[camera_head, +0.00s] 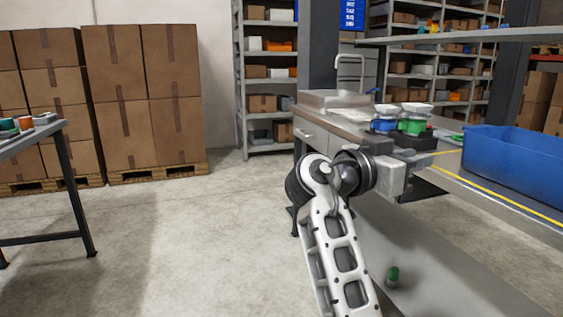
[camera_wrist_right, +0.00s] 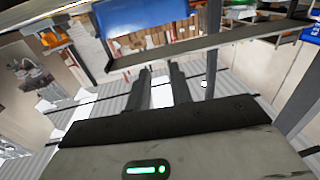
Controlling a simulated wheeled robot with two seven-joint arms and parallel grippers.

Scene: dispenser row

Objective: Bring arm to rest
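My right arm (camera_head: 335,245) rises from the bottom of the head view, bent at a dark joint. My right gripper (camera_head: 425,186) points to the right at the bench's front edge, below the dispensers; its fingers are partly hard to make out there. In the right wrist view the two dark fingers of this gripper (camera_wrist_right: 161,78) stand apart with nothing between them. I cannot tell whether it touches the bench. My left arm and gripper are not in view.
The bench (camera_head: 340,122) carries a blue dispenser (camera_head: 384,125), a green dispenser (camera_head: 411,127) and a blue bin (camera_head: 515,155). A table (camera_head: 30,138) is at left, stacked cartons (camera_head: 125,90) behind. Floor between is clear.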

